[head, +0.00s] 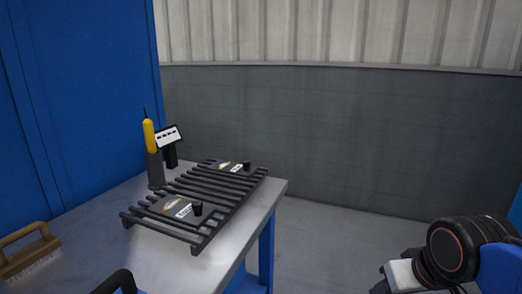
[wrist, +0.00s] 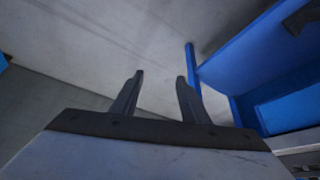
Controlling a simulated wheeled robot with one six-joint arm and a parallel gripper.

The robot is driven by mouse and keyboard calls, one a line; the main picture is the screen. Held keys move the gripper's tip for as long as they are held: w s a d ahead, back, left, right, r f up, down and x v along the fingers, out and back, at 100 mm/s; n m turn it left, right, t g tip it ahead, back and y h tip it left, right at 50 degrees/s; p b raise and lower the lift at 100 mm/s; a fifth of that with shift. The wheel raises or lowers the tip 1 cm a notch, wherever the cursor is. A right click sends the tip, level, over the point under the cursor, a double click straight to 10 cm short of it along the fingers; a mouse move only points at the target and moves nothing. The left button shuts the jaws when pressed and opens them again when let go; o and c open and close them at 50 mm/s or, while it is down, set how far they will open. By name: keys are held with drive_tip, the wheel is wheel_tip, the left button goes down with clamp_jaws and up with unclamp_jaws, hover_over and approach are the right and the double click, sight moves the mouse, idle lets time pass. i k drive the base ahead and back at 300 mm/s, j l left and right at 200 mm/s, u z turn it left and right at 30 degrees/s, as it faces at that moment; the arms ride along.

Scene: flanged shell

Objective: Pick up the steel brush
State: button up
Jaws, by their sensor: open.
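The steel brush (head: 32,243) lies on the grey bench top at the far left of the head view. It has a brown wooden handle above pale bristles, and the picture's left edge cuts it off. My gripper (wrist: 158,88) shows in the wrist view with its two dark fingers apart and nothing between them. It is well away from the brush, which does not show in the wrist view. My arm is at the lower right of the head view, beyond the bench's right side.
The bench (head: 100,222) carries a black slatted rack (head: 215,195) with two labelled plates. Behind it stand a yellow-handled tool (head: 149,137) in a dark holder and a small sign (head: 168,136). A black curved handle (head: 117,281) shows at the front. Floor right of the bench is clear.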

sight(25, 257)
drive_tip(key=l+u, duration=0.1)
drive_tip(key=u, duration=0.35)
drive_tip(key=k+u, duration=0.15)
drive_tip(key=u, duration=0.25)
drive_tip(key=k+u, duration=0.1)
drive_tip(key=u, duration=0.35)
drive_tip(key=k+u, duration=0.1)
drive_tip(key=u, duration=0.35)
